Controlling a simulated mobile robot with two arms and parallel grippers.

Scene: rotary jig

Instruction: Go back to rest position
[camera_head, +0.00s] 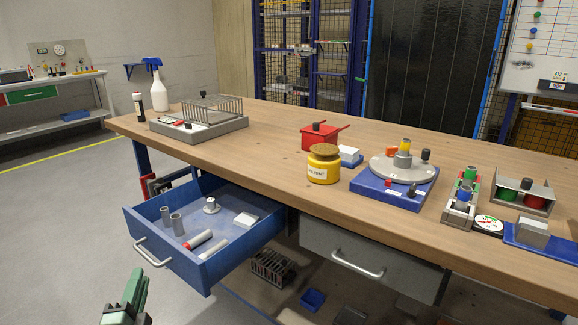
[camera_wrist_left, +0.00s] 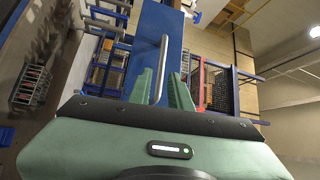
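My left gripper (camera_head: 136,284) is at the bottom left of the head view, in front of the open blue drawer (camera_head: 205,270) and below its handle (camera_head: 153,254). In the left wrist view its two green fingers (camera_wrist_left: 161,88) stand apart. The drawer's handle (camera_wrist_left: 163,58) shows between and beyond them, and it appears clear of both fingers. I see nothing held. My right gripper is in neither view.
The wooden workbench (camera_head: 265,143) carries a blue-based rotary jig (camera_head: 390,190), a yellow pot (camera_head: 323,170) and a red box (camera_head: 320,138). The drawer holds grey cylinders and a red-and-white tube (camera_head: 199,239). A closed grey drawer (camera_head: 365,250) is beside it. Floor at the left is free.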

